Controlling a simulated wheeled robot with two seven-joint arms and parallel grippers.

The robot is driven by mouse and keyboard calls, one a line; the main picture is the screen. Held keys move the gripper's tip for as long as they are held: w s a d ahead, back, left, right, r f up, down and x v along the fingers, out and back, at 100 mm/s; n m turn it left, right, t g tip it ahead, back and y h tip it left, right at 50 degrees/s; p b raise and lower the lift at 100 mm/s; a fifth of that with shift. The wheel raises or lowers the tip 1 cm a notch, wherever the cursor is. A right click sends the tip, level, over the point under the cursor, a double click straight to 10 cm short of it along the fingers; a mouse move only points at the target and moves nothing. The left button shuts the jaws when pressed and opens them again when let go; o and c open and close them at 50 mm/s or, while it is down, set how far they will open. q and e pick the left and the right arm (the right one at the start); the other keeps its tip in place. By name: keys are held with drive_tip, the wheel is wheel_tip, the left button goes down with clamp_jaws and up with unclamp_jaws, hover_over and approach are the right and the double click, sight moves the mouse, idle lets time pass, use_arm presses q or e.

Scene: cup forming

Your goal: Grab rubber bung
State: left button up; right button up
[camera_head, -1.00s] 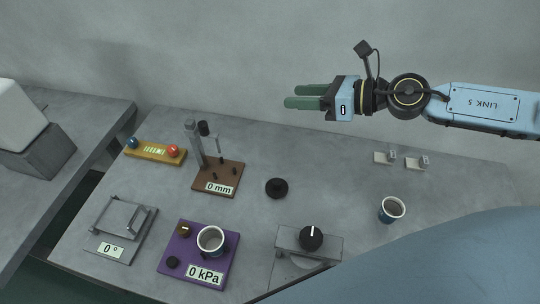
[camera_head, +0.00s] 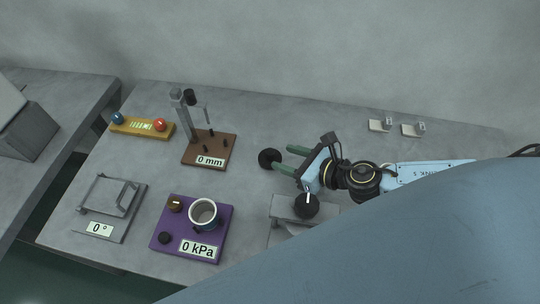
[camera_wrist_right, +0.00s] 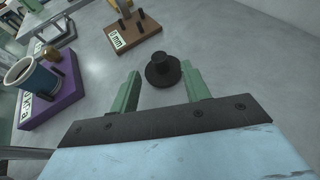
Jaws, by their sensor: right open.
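The rubber bung (camera_head: 268,158) is a black, round, stepped piece with a wide base and a narrower top. It stands upright on the grey table. My right gripper (camera_head: 285,158) has green fingers and is open and empty. Its fingers (camera_wrist_right: 160,82) point at the bung from the right in the head view. Whether a fingertip touches the bung I cannot tell. My left gripper is not in view.
A purple kPa plate (camera_head: 157,242) carries a cup (camera_head: 204,214). A brown mm stand (camera_head: 222,146) is behind left of the bung. A grey block with a black knob (camera_head: 306,205) is close in front of my right gripper. Clear table lies behind the bung.

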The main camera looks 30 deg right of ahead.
sight(271, 151)
drive_tip(key=shift+x, duration=3.05)
clamp_jaws()
